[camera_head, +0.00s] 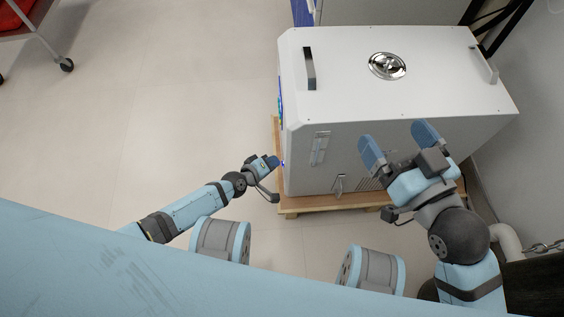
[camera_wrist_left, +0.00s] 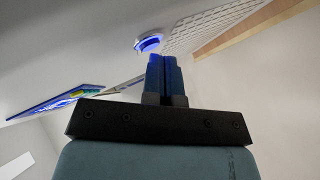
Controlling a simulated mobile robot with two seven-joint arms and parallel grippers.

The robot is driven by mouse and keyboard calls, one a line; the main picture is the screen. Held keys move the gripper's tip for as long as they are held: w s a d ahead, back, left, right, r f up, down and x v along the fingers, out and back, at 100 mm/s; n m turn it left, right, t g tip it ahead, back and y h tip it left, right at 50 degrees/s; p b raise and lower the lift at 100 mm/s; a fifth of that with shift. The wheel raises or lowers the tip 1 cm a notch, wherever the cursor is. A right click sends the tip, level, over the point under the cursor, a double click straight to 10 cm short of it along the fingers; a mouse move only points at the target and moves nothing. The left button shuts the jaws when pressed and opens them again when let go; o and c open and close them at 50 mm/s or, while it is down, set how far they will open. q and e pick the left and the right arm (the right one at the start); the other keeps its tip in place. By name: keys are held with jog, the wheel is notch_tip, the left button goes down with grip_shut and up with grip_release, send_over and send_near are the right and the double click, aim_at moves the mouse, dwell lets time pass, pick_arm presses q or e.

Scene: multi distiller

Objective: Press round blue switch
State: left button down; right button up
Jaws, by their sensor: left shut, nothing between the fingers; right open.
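The round blue switch (camera_wrist_left: 148,43) shows in the left wrist view as a lit blue ring on the white side panel of the distiller. In the head view the distiller (camera_head: 400,75) is a large white box, and only a small blue glow of the switch (camera_head: 283,162) shows at its left side. My left gripper (camera_head: 275,161) is shut and empty, its fingertips close to the switch. In the left wrist view the fingertips (camera_wrist_left: 164,58) are just below and right of the ring; I cannot tell if they touch. My right gripper (camera_head: 397,138) is open and empty by the distiller's front.
The distiller stands on a wooden pallet (camera_head: 310,206). A lit screen (camera_wrist_left: 65,102) and a vent grille (camera_wrist_left: 215,28) are on the same side panel as the switch. A wall and pipe (camera_head: 505,240) are at the right.

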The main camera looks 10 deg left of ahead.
pick_arm(q)
jog(key=shift+d+r, duration=0.15)
jog(key=shift+d, duration=0.55)
jog(key=shift+s, duration=0.1)
jog(key=shift+s+a, duration=0.4)
jog(key=shift+a, duration=0.3)
jog(key=s+a+b, duration=0.1)
jog(key=a+b, duration=0.1)
jog(key=a, duration=0.4)
jog(key=shift+s, duration=0.15)
